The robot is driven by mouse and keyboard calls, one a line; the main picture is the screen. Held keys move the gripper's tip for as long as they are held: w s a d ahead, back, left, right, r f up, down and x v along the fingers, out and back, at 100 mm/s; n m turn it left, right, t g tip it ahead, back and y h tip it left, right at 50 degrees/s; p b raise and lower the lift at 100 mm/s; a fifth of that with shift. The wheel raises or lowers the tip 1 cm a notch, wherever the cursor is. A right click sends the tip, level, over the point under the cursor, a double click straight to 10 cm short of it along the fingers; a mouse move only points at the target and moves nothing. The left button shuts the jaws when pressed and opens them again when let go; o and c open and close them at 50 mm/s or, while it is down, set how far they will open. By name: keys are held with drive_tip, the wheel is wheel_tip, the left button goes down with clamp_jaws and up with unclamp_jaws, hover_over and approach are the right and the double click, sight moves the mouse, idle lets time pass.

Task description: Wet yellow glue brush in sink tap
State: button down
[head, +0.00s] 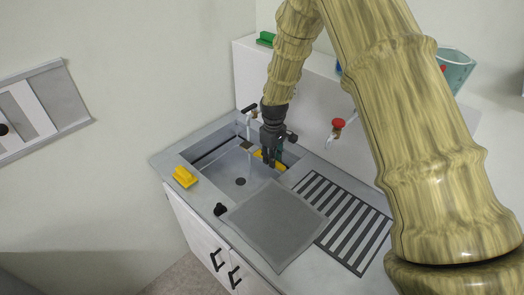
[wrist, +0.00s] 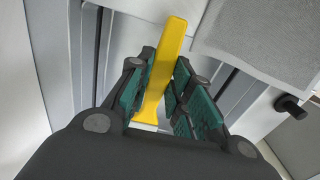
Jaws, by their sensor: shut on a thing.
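My gripper (head: 268,162) is over the sink basin (head: 232,166), near its back right side. It is shut on the yellow glue brush (head: 280,166), which is largely hidden by the fingers in the head view. In the wrist view the brush (wrist: 170,48) is a long yellow bar between the green finger pads (wrist: 163,78); its bristles are not clearly seen. A tap with a black handle (head: 249,108) stands at the back of the basin, left of my gripper. A pale line hangs below it; I cannot tell whether it is spout or running water.
A yellow block-like brush (head: 185,177) lies on the counter left of the basin. A red-handled tap (head: 338,124) is to the right. A grey mat (head: 275,222) and a slotted drainer (head: 345,222) lie in front and to the right. A black knob (head: 220,209) stands at the front edge.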

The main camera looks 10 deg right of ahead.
drive_tip(key=shift+s+a+p, duration=0.2)
drive_tip(key=shift+s+a, duration=0.15)
drive_tip(key=shift+s, duration=0.55)
drive_tip(key=shift+s+a+p, duration=0.2)
drive_tip(key=shift+s+a, duration=0.2)
drive_tip(key=shift+s, duration=0.5)
drive_tip(key=shift+s+a+p, duration=0.2)
drive_tip(key=shift+s+a, duration=0.15)
drive_tip(key=shift+s, duration=0.55)
drive_tip(key=shift+s+a+r+p, duration=0.3)
drive_tip(key=shift+s+r+p, duration=0.25)
drive_tip(key=shift+s+r, duration=0.1)
drive_tip(key=shift+s+a+r+p, duration=0.25)
drive_tip(key=shift+s+r+p, duration=0.25)
drive_tip(key=shift+s+r, duration=0.15)
drive_tip(key=shift+s+a+r+p, duration=0.2)
drive_tip(key=shift+s+r+p, duration=0.15)
drive_tip(key=shift+s, duration=0.2)
drive_tip(key=shift+s+a+r+p, duration=0.2)
drive_tip(key=shift+s+r+p, duration=0.15)
drive_tip(key=shift+s, duration=0.15)
